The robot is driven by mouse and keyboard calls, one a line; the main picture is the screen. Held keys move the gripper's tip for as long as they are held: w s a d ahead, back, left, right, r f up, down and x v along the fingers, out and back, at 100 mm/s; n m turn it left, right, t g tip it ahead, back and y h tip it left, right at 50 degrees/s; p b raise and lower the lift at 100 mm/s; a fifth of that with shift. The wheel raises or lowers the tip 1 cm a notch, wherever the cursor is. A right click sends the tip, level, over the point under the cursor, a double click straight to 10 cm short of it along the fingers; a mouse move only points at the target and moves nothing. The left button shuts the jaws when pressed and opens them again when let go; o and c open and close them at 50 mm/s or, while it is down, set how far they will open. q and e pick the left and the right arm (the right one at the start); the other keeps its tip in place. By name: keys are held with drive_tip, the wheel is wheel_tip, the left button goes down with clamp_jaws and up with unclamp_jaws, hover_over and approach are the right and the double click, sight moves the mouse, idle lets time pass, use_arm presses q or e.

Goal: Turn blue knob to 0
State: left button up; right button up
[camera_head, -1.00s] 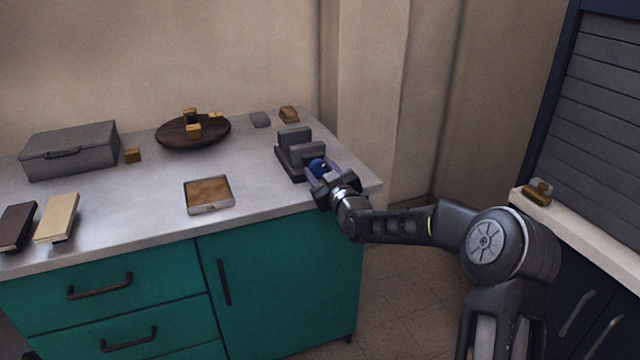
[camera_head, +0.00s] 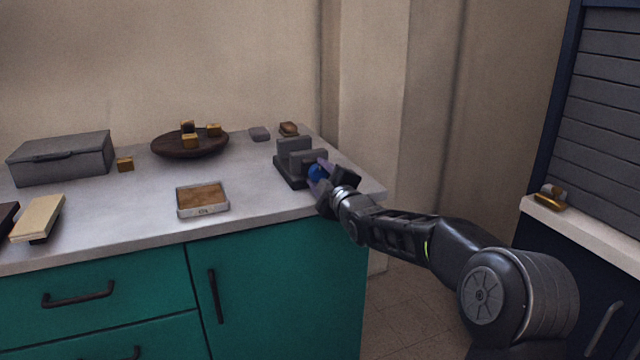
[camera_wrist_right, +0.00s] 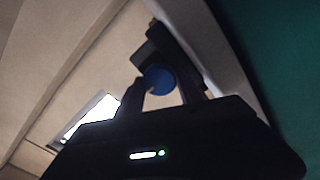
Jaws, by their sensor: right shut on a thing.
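The blue knob (camera_head: 315,172) is on the front of a dark grey stepped device (camera_head: 290,168) at the right end of the counter. My right gripper (camera_head: 321,177) is at the knob, with its fingers on either side of it, shut on it. In the right wrist view the blue knob (camera_wrist_right: 159,81) shows between the two fingers (camera_wrist_right: 163,90), with the dark device behind it. The knob's markings are too small to read. My left gripper is not in view.
On the grey counter (camera_head: 120,222) are a shallow tray (camera_head: 202,212), a dark round plate (camera_head: 165,148) with small gold blocks, a grey case (camera_head: 62,160) and a cream book-like block (camera_head: 38,218). A dark shuttered cabinet (camera_head: 605,120) stands at right.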

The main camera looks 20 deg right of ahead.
idle(0.5)
drive_tip(key=o, duration=1.4)
drive_tip(key=s, duration=0.7)
drive_tip(key=shift+s, duration=0.4)
